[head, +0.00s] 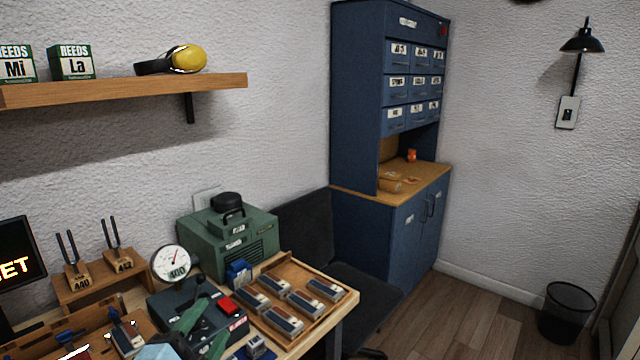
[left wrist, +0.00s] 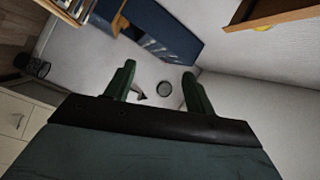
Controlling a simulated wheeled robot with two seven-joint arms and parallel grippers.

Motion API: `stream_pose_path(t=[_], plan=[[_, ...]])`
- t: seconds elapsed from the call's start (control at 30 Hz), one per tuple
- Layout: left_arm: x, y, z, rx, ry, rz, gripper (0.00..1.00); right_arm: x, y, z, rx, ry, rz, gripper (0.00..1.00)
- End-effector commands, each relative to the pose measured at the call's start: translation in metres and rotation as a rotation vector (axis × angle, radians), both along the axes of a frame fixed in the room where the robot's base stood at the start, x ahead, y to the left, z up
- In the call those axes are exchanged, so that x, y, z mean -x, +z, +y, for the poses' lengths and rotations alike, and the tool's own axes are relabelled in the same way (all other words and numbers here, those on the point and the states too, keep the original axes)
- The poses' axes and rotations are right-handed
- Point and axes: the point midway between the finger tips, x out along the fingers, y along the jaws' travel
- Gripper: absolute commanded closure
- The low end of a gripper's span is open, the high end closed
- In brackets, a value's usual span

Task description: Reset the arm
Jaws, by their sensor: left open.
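My left gripper (head: 203,325) shows at the bottom of the head view, with two green fingers spread apart. It is in front of the dark grey bench device (head: 238,314) with a red button, and partly covers it. I cannot tell whether they touch. My right gripper is not in view.
A round dial (head: 169,264) reads 400. A wooden tray (head: 343,297) holds several small metal-and-dark blocks. A green machine (head: 232,249), tuning forks (head: 77,262) and a screen (head: 18,266) stand around. A chair (head: 360,285) sits beside the bench; a blue cabinet (head: 360,110) is behind.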

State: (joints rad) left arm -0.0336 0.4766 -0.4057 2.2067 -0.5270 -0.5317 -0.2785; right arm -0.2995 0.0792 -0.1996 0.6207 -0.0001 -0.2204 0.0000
Motion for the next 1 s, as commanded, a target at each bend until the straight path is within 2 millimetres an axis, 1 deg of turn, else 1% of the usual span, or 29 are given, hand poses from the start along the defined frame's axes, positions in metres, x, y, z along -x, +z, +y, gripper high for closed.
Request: stream_pose_path(t=[0.03,0.07,0.1,0.17,0.2,0.27,0.3,0.37,0.4,0.47,0.5,0.67,0.7,0.87,0.97,1.0], plan=[[0.012,-0.024,0.011,0.108,0.078,0.127,0.46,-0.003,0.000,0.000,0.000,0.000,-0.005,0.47],[0.020,-0.039,0.018,0.168,0.124,0.203,0.46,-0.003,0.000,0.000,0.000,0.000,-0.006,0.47],[0.032,-0.058,0.026,0.245,0.185,0.304,0.46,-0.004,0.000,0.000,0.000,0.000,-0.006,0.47],[0.055,-0.087,0.036,0.350,0.275,0.453,0.46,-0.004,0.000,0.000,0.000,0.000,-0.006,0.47],[0.071,-0.104,0.041,0.411,0.332,0.548,0.46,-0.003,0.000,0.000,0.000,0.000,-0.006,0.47],[0.096,-0.126,0.045,0.489,0.405,0.676,0.46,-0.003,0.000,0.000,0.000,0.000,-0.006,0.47],[0.112,-0.139,0.047,0.532,0.450,0.754,0.46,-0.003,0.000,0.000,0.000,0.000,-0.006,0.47],[0.136,-0.154,0.049,0.588,0.511,0.857,0.46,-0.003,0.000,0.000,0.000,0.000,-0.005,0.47],[0.152,-0.163,0.049,0.621,0.549,0.924,0.46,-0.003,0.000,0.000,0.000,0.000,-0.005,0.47],[0.174,-0.174,0.048,0.663,0.600,1.013,0.46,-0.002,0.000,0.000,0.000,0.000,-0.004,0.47],[0.190,-0.181,0.047,0.689,0.634,1.074,0.46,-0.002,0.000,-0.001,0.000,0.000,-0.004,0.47],[0.248,-0.196,0.041,0.775,0.755,1.291,0.46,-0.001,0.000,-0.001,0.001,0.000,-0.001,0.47],[0.251,-0.204,0.041,0.780,0.768,1.313,0.46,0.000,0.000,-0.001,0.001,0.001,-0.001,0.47],[0.240,-0.245,0.040,0.764,0.771,1.320,0.46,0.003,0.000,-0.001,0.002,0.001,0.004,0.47],[0.237,-0.273,0.039,0.758,0.774,1.330,0.46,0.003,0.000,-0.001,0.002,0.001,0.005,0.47],[0.236,-0.285,0.039,0.756,0.776,1.335,0.46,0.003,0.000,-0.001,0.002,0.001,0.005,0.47]])
